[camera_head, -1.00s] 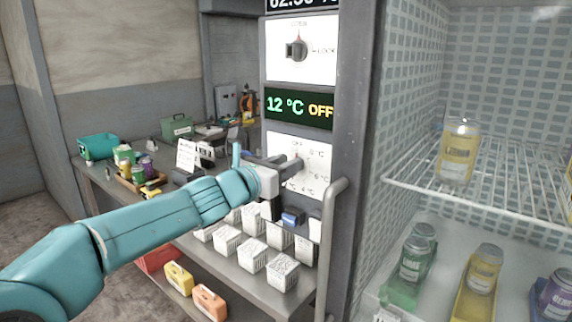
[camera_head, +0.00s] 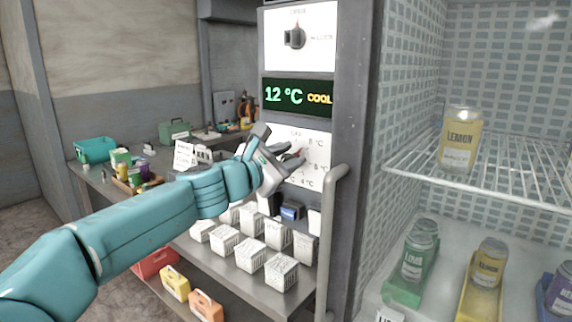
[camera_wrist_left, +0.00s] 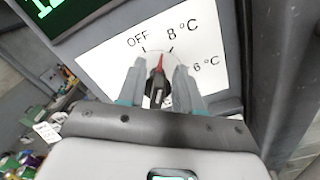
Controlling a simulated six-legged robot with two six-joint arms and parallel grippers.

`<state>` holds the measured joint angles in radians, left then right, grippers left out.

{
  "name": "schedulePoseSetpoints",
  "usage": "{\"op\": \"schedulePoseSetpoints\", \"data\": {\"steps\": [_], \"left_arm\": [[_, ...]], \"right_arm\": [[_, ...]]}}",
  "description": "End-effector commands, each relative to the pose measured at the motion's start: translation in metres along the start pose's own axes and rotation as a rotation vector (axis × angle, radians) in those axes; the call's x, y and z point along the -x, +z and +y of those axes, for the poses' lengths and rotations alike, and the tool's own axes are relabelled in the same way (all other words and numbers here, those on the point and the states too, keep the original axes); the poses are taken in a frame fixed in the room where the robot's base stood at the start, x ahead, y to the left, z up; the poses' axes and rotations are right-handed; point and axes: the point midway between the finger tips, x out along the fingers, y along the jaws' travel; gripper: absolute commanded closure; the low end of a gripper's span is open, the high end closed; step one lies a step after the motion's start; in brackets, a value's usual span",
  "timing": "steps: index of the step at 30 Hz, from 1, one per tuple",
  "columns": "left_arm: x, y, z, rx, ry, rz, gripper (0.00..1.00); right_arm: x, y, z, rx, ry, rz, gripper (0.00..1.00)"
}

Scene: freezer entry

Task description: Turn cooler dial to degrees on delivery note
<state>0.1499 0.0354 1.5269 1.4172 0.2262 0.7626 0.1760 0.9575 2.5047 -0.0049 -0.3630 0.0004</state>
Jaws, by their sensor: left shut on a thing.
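The cooler dial (camera_wrist_left: 156,86) is a dark knob with a red pointer on a white plate (camera_wrist_left: 105,50) marked OFF, 8 °C and 6 °C. In the left wrist view the pointer lies between OFF and 8 °C, nearer 8 °C. My left gripper (camera_wrist_left: 160,85) is shut on the dial, one finger on each side. In the head view my left gripper (camera_head: 292,160) hides much of the dial. The display (camera_head: 297,97) above reads 12 °C and COOL. A white upright sheet (camera_head: 184,155) stands on the bench; its text is too small to read. My right gripper is not in view.
A vertical handle (camera_head: 329,240) stands close right of the plate. White boxes (camera_head: 281,271) fill the shelf below my left arm. The open cooler holds cans (camera_head: 460,138) on the right.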

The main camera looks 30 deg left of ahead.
Motion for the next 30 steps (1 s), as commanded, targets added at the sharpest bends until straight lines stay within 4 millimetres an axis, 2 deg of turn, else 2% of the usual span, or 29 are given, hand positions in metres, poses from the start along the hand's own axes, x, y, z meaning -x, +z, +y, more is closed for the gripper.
{"op": "schedulePoseSetpoints", "data": {"steps": [3,30], "left_arm": [[0.000,-0.003,-0.004,-0.112,0.000,0.000,0.96],[0.000,-0.009,-0.016,-0.926,-0.001,0.000,0.96]], "right_arm": [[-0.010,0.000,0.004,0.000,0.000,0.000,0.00],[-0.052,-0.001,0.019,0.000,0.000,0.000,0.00]]}}
